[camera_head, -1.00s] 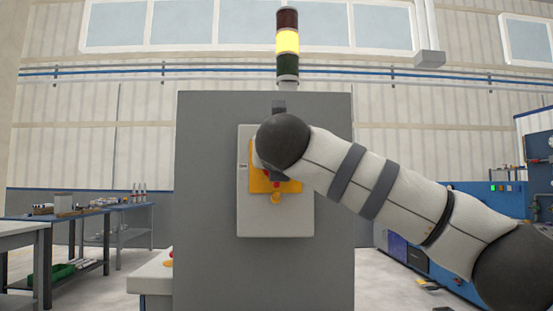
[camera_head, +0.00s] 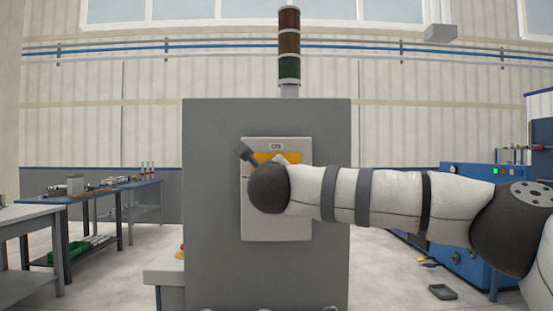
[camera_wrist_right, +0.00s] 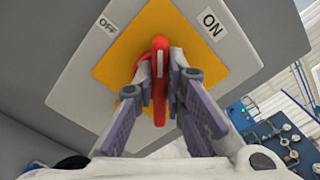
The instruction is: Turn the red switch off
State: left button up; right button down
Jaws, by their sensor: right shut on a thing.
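The red switch (camera_wrist_right: 159,52) is a red handle on a yellow plate (camera_wrist_right: 125,62), seen close up in the right wrist view. Its upper end points between the OFF label (camera_wrist_right: 107,25) and the ON label (camera_wrist_right: 210,24) as they appear there. My right gripper (camera_wrist_right: 160,82) has its two fingers closed on either side of the handle. Only part of the yellow plate (camera_head: 283,158) shows above the wrist, on the light grey switch box (camera_head: 277,229). My left gripper is not in view.
The box is mounted on a large grey cabinet (camera_head: 214,220). A signal tower (camera_head: 289,43) on top has no lit segment. Tables (camera_head: 75,206) stand at the left, blue machinery (camera_head: 470,174) at the right.

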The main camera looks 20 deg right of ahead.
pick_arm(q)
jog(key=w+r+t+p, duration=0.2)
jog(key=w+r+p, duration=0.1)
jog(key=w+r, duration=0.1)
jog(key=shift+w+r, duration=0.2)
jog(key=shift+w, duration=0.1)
pick_arm(e)
jog(key=shift+a+f+n, duration=0.1)
jog(key=shift+f+n, duration=0.1)
jog(key=shift+n, duration=2.05)
jog(key=shift+a+f+n, duration=0.1)
jog(key=shift+f+n, duration=0.05)
jog(key=shift+n, duration=2.1)
jog(key=shift+f, duration=0.1)
jog(key=c, duration=1.7)
grip_release()
jog(key=shift+o, duration=0.2)
